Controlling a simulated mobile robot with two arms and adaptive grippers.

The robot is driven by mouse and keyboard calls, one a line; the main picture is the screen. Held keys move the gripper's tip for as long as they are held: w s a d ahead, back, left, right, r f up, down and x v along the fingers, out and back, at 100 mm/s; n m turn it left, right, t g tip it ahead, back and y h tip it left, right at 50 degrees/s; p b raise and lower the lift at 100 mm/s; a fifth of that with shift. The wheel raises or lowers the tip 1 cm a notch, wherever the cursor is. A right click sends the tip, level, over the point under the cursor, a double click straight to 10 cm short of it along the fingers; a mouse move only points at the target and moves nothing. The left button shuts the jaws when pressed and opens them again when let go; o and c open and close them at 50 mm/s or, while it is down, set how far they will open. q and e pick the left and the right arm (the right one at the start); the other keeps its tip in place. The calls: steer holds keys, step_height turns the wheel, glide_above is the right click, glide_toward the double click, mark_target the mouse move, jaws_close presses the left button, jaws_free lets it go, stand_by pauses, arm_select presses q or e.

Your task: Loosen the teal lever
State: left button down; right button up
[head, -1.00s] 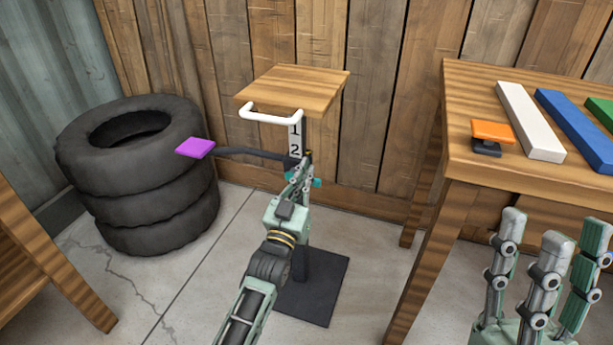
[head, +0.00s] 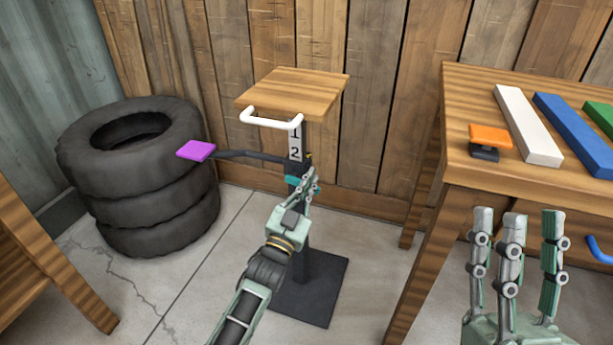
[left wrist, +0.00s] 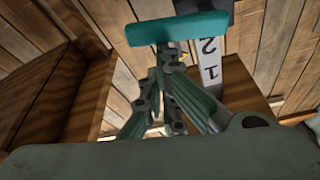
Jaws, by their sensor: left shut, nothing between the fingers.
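The teal lever (head: 292,180) sits on the dark post of a small stand with a wooden top (head: 290,88). It also shows as a teal bar across the top of the left wrist view (left wrist: 178,28). My left gripper (head: 312,180) is shut and empty, right at the lever; its fingers partly cover the lever's right side in the head view. In the left wrist view the fingertips (left wrist: 165,50) lie close to the bar's lower edge; I cannot tell whether they touch. My right gripper (head: 515,225) is open and empty, fingers upright and apart, at the lower right.
A white handle (head: 270,119) and a dark arm with a purple pad (head: 196,150) stick out from the stand. Stacked tyres (head: 140,180) stand left. A wooden table (head: 470,160) at right holds an orange-topped clamp (head: 490,137) and coloured bars.

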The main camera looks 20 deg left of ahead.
arm_select(q)
step_height(320, 180, down, 9)
steer(key=a+m+g+h+p, duration=0.2)
steer(key=m+g+h+p, duration=0.1)
steer(key=m, duration=1.5)
steer(key=shift+a+g+h+p, duration=0.4)
steer(key=shift+g+p, duration=0.1)
steer(key=shift+g, duration=0.5)
arm_select(e)
steer(key=w+f+g+h, duration=0.2)
steer(key=f+g, duration=0.3)
steer(key=f, duration=0.3)
steer(key=w+f+g+h, duration=0.2)
steer(key=w+f+g, duration=0.3)
steer(key=f, duration=0.4)
steer(key=shift+w+d+g, duration=0.2)
steer(key=shift+g, duration=0.1)
arm_select(q)
steer(key=shift+w+r, duration=0.1)
arm_select(e)
steer(key=shift+f, duration=0.1)
